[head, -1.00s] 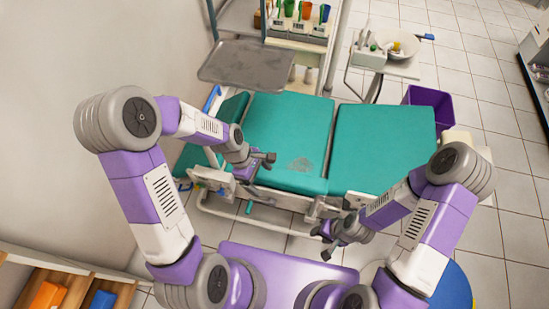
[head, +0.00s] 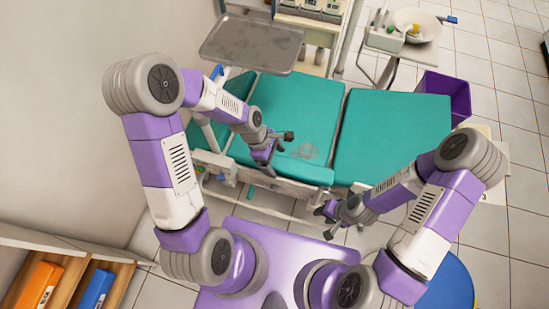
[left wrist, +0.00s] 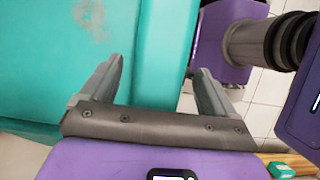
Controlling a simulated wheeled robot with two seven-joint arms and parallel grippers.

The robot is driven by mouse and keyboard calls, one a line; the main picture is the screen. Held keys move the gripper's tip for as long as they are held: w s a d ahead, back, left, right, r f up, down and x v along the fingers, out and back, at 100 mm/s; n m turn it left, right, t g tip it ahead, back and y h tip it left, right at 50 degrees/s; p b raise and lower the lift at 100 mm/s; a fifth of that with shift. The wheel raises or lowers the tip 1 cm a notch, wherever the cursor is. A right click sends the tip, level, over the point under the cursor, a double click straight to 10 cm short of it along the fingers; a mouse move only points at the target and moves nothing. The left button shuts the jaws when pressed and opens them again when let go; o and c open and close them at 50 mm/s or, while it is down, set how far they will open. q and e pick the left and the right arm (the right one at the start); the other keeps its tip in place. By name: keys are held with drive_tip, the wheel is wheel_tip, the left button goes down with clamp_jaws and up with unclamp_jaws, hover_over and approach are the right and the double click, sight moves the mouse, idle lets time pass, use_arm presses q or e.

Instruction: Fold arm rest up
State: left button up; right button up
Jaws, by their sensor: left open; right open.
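The dental chair has teal cushions: a middle one (head: 300,110) with a grey smudge, a right one (head: 390,135), and a smaller teal part (head: 205,137) at the left end. I cannot make out the arm rest for certain; my left arm covers part of the chair's near left side. My left gripper (head: 280,152) is open and empty over the near edge of the middle cushion. In the left wrist view its fingers (left wrist: 160,75) stand wide apart, over the cushion's edge. My right gripper (head: 325,222) is open and empty in front of the chair's near side.
A grey metal tray (head: 252,43) stands behind the chair's left part. A purple bin (head: 447,97) and a small stand with a white bowl (head: 416,25) are at the back right. A shelf with binders (head: 65,275) is at the lower left. Tiled floor is free at the right.

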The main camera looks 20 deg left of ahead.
use_arm(q)
drive_tip(key=c, duration=1.5)
drive_tip(key=shift+r, duration=0.15)
